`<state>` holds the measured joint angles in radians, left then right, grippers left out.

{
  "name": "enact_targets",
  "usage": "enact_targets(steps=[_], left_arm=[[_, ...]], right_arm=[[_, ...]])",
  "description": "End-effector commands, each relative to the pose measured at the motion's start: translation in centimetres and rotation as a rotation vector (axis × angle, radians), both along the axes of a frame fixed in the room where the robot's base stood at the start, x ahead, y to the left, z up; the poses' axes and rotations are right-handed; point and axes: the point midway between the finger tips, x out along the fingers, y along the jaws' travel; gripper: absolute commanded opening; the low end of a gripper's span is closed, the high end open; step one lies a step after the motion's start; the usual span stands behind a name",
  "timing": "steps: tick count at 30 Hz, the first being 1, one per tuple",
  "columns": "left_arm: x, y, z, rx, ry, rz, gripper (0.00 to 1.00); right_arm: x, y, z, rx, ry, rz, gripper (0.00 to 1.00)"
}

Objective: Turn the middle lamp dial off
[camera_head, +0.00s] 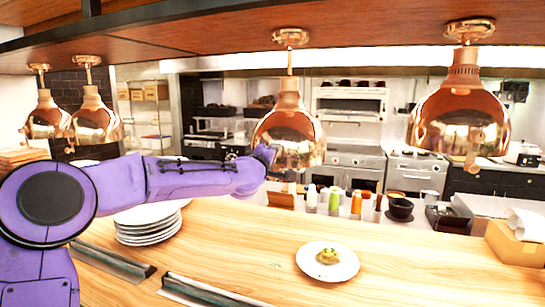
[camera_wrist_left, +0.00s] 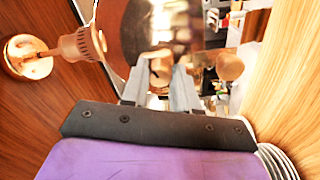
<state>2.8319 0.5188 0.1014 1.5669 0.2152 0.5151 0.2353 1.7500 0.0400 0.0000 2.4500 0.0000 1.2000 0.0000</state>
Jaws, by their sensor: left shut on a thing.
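The middle copper lamp (camera_head: 290,128) hangs from the wooden shelf in the head view. Its shiny shade also fills the top of the left wrist view (camera_wrist_left: 150,25). My left gripper (camera_wrist_left: 160,80) is at the shade's lower left side in the head view, with its fingers mostly hidden there. In the wrist view its two fingers are closed on a small copper dial (camera_wrist_left: 160,66) at the lamp; the dial is partly hidden by the fingers. A round copper knob (camera_wrist_left: 230,66) shows just right of the fingers. My right gripper is not in view.
Other copper lamps hang at the right (camera_head: 460,115) and left (camera_head: 95,120). A stack of plates (camera_head: 148,232) stands on the wooden counter below my arm. A plate with food (camera_head: 340,265) lies nearer the middle. Bottles (camera_head: 334,199) stand behind the counter.

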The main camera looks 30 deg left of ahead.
Motion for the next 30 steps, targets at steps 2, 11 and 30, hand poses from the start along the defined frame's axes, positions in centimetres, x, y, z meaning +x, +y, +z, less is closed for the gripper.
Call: enact_targets(steps=[2,11,30], left_arm=[[-0.02,0.06,0.12,0.068,0.013,0.002,0.00],[-0.02,0.09,0.15,0.285,0.065,0.002,0.00],[-0.03,0.13,0.27,0.437,0.100,0.002,0.00]], right_arm=[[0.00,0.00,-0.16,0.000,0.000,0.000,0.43],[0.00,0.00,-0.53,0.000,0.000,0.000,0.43],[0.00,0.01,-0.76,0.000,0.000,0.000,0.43]])
